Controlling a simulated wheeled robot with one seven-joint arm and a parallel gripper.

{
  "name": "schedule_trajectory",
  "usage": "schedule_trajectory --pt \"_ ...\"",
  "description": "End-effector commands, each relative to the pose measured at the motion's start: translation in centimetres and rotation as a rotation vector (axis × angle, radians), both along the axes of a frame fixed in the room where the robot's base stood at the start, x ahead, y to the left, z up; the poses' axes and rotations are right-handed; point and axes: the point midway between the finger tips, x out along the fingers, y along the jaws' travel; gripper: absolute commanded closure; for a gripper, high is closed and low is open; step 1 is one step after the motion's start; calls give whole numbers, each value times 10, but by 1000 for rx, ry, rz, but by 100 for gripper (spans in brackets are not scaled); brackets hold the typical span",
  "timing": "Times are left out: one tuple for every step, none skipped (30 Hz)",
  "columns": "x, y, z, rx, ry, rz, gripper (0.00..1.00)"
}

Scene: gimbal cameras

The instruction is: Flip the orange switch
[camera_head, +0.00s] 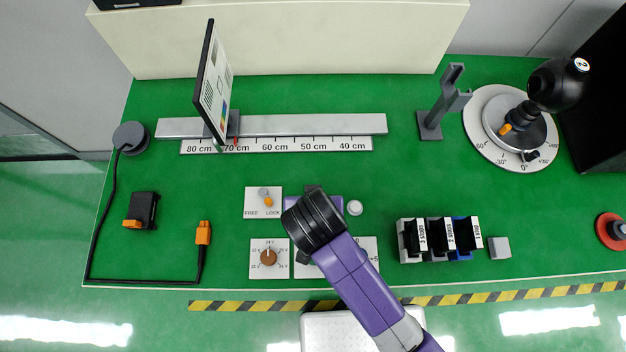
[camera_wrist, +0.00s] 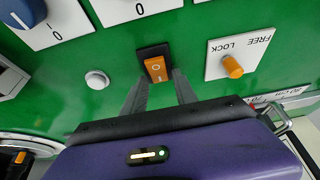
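The orange switch (camera_wrist: 156,69) is a rocker marked 0 and I in a black frame, in the upper middle of the wrist view. In the head view my arm and gripper hide most of it. My gripper (camera_wrist: 160,78) has its two grey fingers apart, with nothing between them that I can see held. The fingertips reach toward the lower edge of the switch, one to each side; I cannot tell whether they touch it. In the head view the purple gripper body (camera_head: 330,203) shows beyond the black wrist joint.
A FREE/LOCK plate with an orange lever (camera_wrist: 232,66) is right of the switch, and a white round button (camera_wrist: 97,80) is left. A brown rotary knob (camera_head: 268,257) is nearby. Green table between is clear.

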Motion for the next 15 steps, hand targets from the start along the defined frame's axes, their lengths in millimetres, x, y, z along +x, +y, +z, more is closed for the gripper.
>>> schedule_trajectory --pt "0 0 0 0 0 0 78" --pt "0 0 0 0 0 0 84" --pt "0 0 0 0 0 0 92" --pt "0 0 0 0 0 0 98" --pt "0 0 0 0 0 0 100" --pt "0 0 0 0 0 0 100" --pt "0 0 0 0 0 0 100" --pt "0 0 0 0 0 0 100" --pt "0 0 0 0 -3 0 100" --pt "-1 0 0 -1 -8 0 100" --pt "-1 -1 -1 -3 -17 0 100" --pt "-3 -1 -2 -3 -36 0 100" --pt "-3 -1 -2 -5 -54 1 100" --pt "-4 -1 -3 -6 -76 1 100" --pt "-6 -1 -4 -7 -110 1 100"
